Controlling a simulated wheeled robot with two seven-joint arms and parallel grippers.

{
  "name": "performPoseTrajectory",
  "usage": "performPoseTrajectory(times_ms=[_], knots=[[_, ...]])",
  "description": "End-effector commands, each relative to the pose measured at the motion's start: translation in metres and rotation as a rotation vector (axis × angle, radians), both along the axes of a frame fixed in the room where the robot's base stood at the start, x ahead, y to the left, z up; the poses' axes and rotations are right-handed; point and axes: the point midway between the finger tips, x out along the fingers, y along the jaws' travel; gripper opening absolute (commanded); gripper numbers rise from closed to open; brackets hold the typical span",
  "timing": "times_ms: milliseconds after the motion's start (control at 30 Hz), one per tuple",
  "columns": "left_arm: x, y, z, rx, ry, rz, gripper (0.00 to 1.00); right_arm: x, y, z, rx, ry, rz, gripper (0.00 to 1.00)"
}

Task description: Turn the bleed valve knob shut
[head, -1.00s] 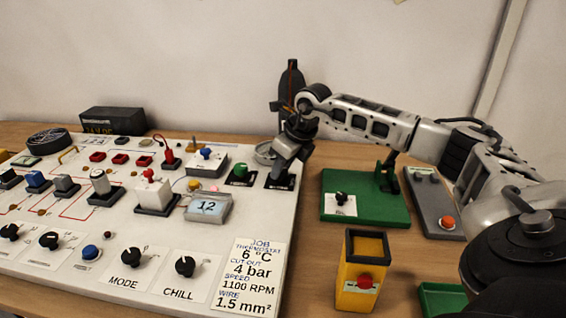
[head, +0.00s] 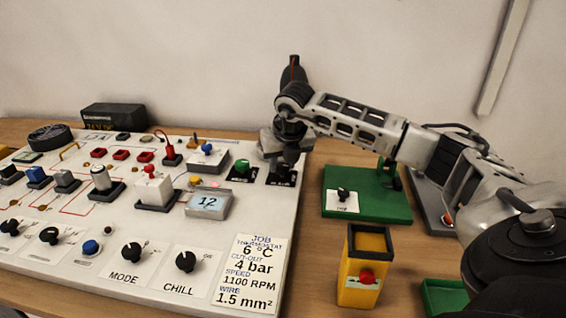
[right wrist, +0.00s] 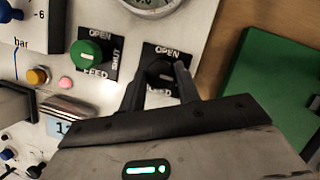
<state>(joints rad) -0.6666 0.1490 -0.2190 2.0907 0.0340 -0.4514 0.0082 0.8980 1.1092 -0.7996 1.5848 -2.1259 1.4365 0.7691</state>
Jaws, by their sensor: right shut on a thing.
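The bleed valve knob (right wrist: 160,73) is black and sits on a black plate marked OPEN at the right edge of the white panel. In the right wrist view it lies between the fingertips of my right gripper (right wrist: 161,78), which is shut on it. The lower lettering on the plate is partly covered by the knob and fingers. A green knob (right wrist: 87,54) on a plate marked OPEN, SHUT and FEED is just to the left. My left gripper is not in view.
The white panel (head: 215,255) carries several switches, dials and a display (head: 208,204) close by. To the right stand a green board (head: 385,206) with a small black knob and a yellow box (head: 350,285) with a red button. Bare wood lies between panel and board.

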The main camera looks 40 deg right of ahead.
Motion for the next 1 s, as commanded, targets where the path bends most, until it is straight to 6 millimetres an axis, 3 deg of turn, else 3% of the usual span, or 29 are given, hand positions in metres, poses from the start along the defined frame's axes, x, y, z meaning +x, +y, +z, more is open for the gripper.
performPoseTrajectory(times_ms=[467, 500, 533, 867, 1000], knots=[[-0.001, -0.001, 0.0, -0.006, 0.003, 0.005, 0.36, 0.0, 0.0, 0.001, 0.0, -0.002, -0.014, 0.1], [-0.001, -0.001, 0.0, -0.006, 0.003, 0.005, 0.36, 0.0, 0.0, 0.001, 0.0, -0.002, -0.014, 0.43], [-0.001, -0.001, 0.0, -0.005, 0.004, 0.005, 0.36, 0.0, 0.0, 0.001, 0.0, -0.002, -0.014, 0.52], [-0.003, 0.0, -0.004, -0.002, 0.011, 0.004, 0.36, 0.0, 0.0, 0.002, 0.0, -0.001, -0.012, 0.54], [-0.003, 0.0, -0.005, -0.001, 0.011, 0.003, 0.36, -0.004, 0.002, 0.015, 0.001, -0.005, -0.012, 0.54]])
